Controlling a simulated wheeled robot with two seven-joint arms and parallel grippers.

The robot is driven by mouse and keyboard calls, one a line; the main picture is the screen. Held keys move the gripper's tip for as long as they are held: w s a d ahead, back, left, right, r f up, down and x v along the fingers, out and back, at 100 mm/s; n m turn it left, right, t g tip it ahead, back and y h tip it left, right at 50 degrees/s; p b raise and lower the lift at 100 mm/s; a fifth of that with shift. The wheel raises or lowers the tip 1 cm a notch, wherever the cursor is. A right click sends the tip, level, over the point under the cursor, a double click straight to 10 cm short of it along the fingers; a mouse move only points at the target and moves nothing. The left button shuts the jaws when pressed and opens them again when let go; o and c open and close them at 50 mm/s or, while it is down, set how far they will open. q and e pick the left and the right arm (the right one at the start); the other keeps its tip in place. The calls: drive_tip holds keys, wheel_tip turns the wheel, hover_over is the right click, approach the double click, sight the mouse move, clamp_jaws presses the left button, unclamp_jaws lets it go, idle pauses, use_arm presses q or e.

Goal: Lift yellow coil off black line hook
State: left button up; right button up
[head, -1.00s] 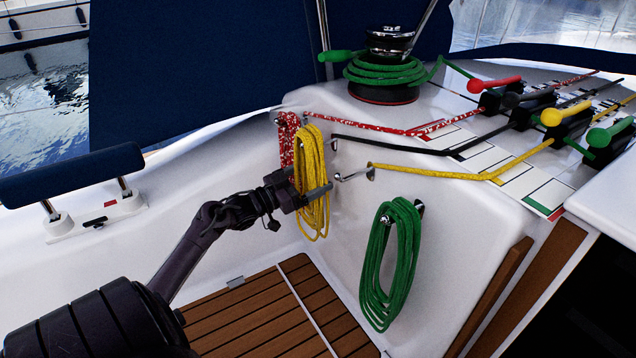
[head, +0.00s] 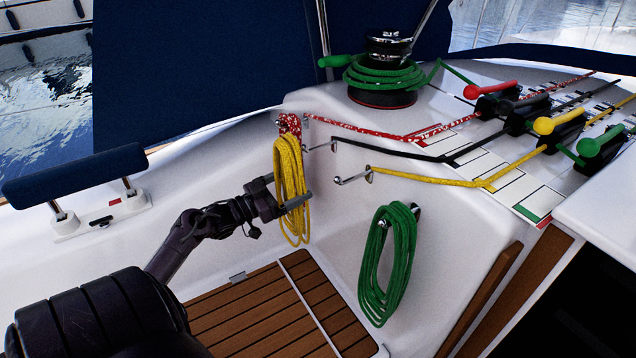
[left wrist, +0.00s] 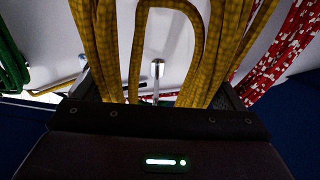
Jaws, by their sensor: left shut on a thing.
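The yellow coil (head: 291,165) hangs upright in my left gripper (head: 296,204), which is shut on its strands around mid-height. The black line hook (head: 322,147), a chrome hook at the end of the black line, shows bare just right of the coil's top in the head view. The coil's top appears left of that hook, in front of the red-white coil. In the left wrist view, yellow strands (left wrist: 205,60) pass between the fingers, and a chrome hook tip (left wrist: 157,68) shows between them. Its depth relative to the loop is unclear. My right gripper is not in view.
The red-white coil (head: 289,123) is mostly hidden behind the yellow one. A bare chrome hook (head: 350,179) sits at the yellow line's end. A green coil (head: 399,250) hangs at right. A winch (head: 385,80) and several coloured levers stand above. The wooden floor (head: 265,315) is clear.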

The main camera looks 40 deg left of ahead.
use_arm(q)
drive_tip(key=shift+s+a+r, duration=0.1)
drive_tip(key=shift+s+r, duration=0.05)
drive_tip(key=shift+r, duration=0.05)
idle(0.3)
